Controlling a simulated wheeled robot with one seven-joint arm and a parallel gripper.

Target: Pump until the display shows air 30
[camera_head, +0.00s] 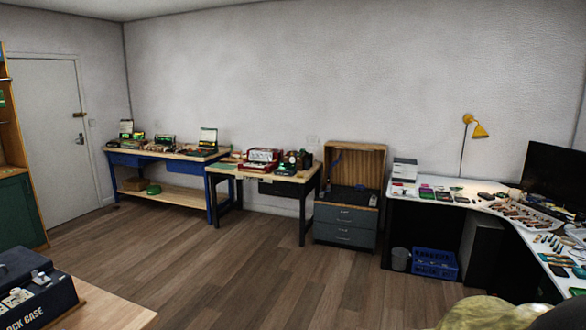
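I cannot make out a pump or a readout showing air in the head view. Several small devices with greenish parts (163,141) stand on the blue-legged workbench (130,153) along the back wall; they are too small to read. A red-and-white device (262,158) and a dark round-faced device (292,161) stand on the black-legged bench (308,178) to its right. My gripper is not in view.
Brown plank floor (230,260) is open in the middle. A table (110,310) with a dark case (35,290) is at near left. A grey drawer cabinet (345,227), a blue crate (435,263) and a cluttered white corner desk (470,187) line the right. A yellowish rounded thing (480,313) is close at bottom right.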

